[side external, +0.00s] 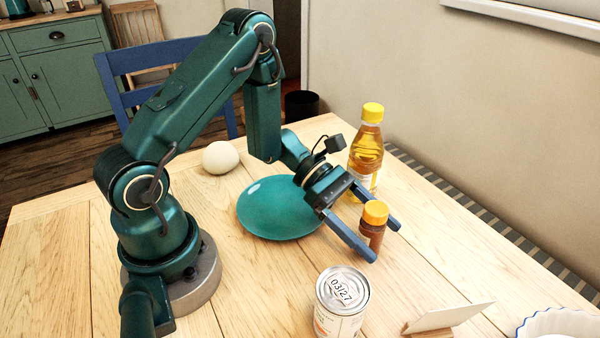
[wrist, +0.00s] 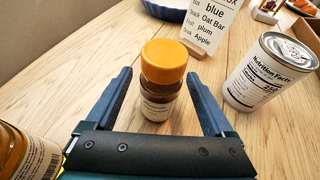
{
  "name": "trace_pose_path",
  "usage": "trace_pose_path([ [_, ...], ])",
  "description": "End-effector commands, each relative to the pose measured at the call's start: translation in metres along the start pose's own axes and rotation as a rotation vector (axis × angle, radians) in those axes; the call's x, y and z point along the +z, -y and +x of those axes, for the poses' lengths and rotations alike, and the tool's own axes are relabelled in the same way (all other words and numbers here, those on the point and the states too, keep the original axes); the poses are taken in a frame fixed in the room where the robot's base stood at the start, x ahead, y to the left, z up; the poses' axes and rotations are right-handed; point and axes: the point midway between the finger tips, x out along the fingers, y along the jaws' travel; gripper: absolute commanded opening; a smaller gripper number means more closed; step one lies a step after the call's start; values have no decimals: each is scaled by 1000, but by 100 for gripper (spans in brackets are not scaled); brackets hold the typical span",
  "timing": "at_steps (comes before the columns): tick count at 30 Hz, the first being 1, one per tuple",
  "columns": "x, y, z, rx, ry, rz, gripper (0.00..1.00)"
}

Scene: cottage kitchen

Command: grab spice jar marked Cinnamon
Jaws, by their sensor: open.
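A small brown spice jar (side external: 372,232) with an orange-yellow lid stands upright on the table. In the wrist view the spice jar (wrist: 160,85) stands between the two fingers; its label is partly visible, but the name on it is too small to read. My gripper (side external: 388,242) is open, low over the table, with one finger on each side of the jar. In the wrist view my gripper (wrist: 160,92) shows a gap between each finger and the jar. Nothing is held.
A yellow-capped oil bottle (side external: 366,155) stands behind my gripper. A can (side external: 341,305) stands in front, near a card (side external: 447,317) on a wooden holder and a fluted white dish (side external: 560,324). A teal plate (side external: 275,210) lies under my wrist; a pale round object (side external: 220,157) lies behind.

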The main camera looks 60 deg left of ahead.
Motion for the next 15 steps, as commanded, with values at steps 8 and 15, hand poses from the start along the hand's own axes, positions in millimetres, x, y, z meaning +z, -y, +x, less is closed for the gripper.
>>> trace_pose_path([
  [8, 0, 0, 0, 0, 0, 0, 7],
  [15, 0, 0, 0, 0, 1, 1, 0],
])
